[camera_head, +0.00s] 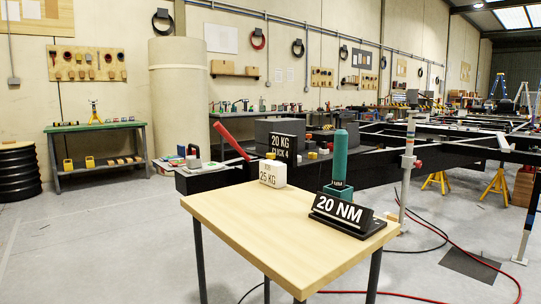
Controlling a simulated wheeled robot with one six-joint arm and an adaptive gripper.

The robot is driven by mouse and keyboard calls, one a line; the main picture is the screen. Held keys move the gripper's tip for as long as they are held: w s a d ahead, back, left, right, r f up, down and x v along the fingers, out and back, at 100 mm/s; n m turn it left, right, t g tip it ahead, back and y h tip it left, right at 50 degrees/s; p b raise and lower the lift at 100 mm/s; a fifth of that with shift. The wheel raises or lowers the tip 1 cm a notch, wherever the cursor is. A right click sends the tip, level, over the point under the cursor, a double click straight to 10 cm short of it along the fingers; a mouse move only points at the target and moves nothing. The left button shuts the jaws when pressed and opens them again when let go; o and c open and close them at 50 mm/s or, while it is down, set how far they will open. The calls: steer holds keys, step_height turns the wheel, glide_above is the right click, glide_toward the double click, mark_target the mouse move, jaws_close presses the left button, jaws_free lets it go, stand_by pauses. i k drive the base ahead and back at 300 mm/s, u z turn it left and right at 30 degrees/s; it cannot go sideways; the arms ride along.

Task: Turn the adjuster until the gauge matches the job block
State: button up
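A black sloped block reading "20 NM" (340,210) sits on the right part of a light wooden table (262,228). A white block reading "25 KG" (272,174) stands at the table's back edge. Which part is the adjuster and which the gauge is not clear. My gripper is not in view.
Behind the table, a black sign reading "20 KG CLICK 4" (281,148) and a red lever (231,141) stand by the dark chassis (374,171). A green bench (100,128) is at the left wall. Red and black hoses lie on the floor at right. The left floor is clear.

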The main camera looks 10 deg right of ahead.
mark_target(272, 157)
steer(key=k, duration=0.65)
steer(key=z, duration=0.8)
steer(key=i, duration=1.1)
steer(key=z, duration=0.85)
steer(key=i, duration=1.5)
steer(key=u, duration=1.1)
steer(key=i, duration=0.95)
steer(key=u, duration=0.95)
